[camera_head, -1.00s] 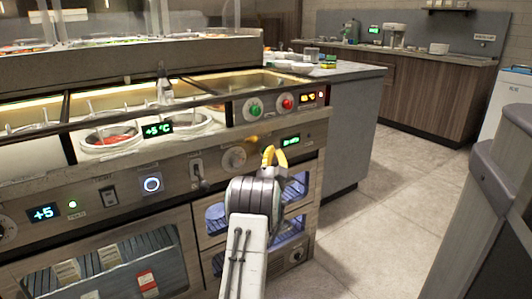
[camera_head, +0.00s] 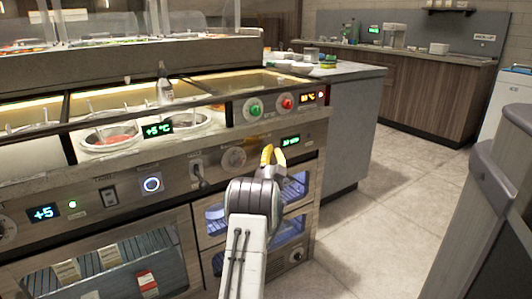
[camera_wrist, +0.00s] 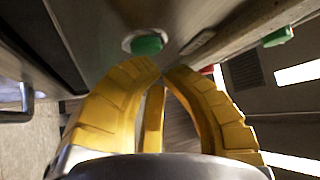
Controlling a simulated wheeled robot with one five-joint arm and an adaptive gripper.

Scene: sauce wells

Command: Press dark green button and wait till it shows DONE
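A round green button (camera_head: 254,109) sits on the upper control panel, left of a red button (camera_head: 286,104). My gripper (camera_head: 273,151) is below these buttons, in front of the lower panel. In the wrist view, the yellow fingers (camera_wrist: 160,68) curve together and their tips nearly meet, with nothing seen between them.
A dark dial (camera_head: 234,157) and a lever (camera_head: 199,176) lie left of my gripper. An orange display (camera_head: 308,98) sits right of the red button. Glass-fronted drawers are below. Open floor (camera_head: 390,220) lies to the right.

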